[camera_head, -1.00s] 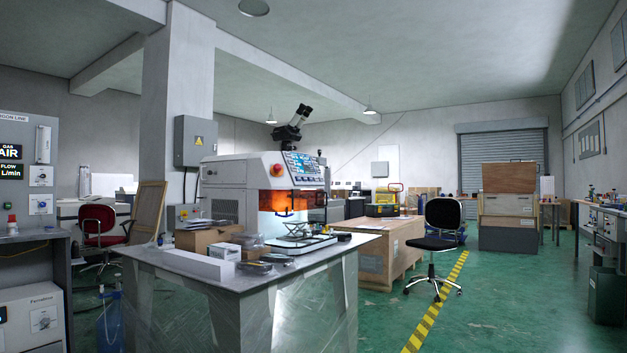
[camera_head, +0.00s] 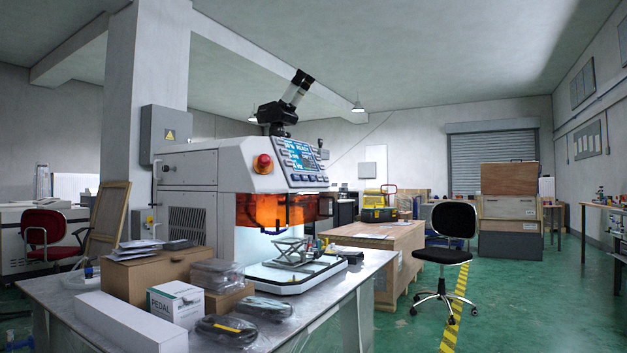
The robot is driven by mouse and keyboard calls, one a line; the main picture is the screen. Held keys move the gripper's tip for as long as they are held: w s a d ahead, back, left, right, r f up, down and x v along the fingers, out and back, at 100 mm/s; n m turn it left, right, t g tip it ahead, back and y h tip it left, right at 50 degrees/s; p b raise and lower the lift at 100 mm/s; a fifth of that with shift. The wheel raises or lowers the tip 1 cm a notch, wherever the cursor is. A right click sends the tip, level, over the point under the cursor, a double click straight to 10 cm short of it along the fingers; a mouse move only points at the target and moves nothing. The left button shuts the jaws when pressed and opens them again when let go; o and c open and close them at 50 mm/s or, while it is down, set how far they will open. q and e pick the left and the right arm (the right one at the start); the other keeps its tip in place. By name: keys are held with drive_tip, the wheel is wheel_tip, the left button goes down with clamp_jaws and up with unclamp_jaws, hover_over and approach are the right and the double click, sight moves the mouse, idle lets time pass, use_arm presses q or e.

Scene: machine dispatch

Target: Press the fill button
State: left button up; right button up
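A white machine (camera_head: 216,188) stands on a metal workbench, with an orange window (camera_head: 275,210) and a lit work area below it. Its tilted control panel (camera_head: 299,162) has a blue screen and rows of buttons. A red round knob (camera_head: 263,163) sits left of the screen. The button labels are too small to read, so I cannot tell which one is the fill button. Neither of my grippers shows in the head view.
The metal workbench (camera_head: 262,336) carries a cardboard box (camera_head: 150,275), a white box marked PEDAL (camera_head: 175,303) and bagged parts. A black office chair (camera_head: 449,245) and a wooden crate (camera_head: 380,250) stand to the right. Green floor (camera_head: 520,310) is open at the right.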

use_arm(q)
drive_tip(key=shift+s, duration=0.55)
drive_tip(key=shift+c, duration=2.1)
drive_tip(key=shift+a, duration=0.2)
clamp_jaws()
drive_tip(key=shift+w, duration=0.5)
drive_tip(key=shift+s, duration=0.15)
